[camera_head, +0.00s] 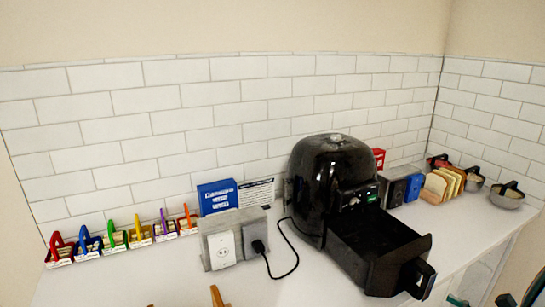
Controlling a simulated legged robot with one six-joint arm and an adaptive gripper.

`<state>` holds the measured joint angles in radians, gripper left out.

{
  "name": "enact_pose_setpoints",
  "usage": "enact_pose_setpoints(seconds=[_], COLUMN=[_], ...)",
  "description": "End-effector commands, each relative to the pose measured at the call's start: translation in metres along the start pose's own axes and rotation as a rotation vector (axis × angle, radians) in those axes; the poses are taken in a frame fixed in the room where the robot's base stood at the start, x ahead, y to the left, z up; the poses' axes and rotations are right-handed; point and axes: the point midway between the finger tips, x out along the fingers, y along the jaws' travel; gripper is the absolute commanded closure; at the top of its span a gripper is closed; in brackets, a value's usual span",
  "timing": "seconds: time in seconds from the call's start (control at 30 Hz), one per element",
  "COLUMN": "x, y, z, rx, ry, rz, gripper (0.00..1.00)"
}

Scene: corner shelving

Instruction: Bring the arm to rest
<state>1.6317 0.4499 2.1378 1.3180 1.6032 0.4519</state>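I cannot make out my arm or my gripper anywhere in the head view. The black air fryer (325,170) stands on the white counter (190,283) right of the middle. Its drawer (385,248) is pulled out toward the front right, with the handle (418,278) at the counter's front. The drawer looks empty inside, though its dark floor is hard to see.
Colored letter-like holders (113,236) line the left wall side. A blue box (217,197) stands behind a grey outlet block (232,240) with a plugged-in black cable (290,262). Bread slices (443,185) and metal pans (507,196) sit at right. The front-left counter is mostly clear.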

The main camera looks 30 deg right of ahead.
Motion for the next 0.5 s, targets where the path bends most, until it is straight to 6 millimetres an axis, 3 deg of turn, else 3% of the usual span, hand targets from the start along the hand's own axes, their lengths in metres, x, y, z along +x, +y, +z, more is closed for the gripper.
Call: enact_pose_setpoints(seconds=[0.03, 0.2, 0.33, 0.5], x=[0.024, 0.084, 0.115, 0.136], y=[0.015, 0.074, 0.123, 0.182], z=[0.011, 0.035, 0.049, 0.062], rx=[-0.055, -0.257, -0.446, -0.728], ry=[0.041, 0.175, 0.262, 0.346], rz=[0.090, 0.373, 0.583, 0.837], gripper=[0.26, 0.26, 0.26, 0.26])
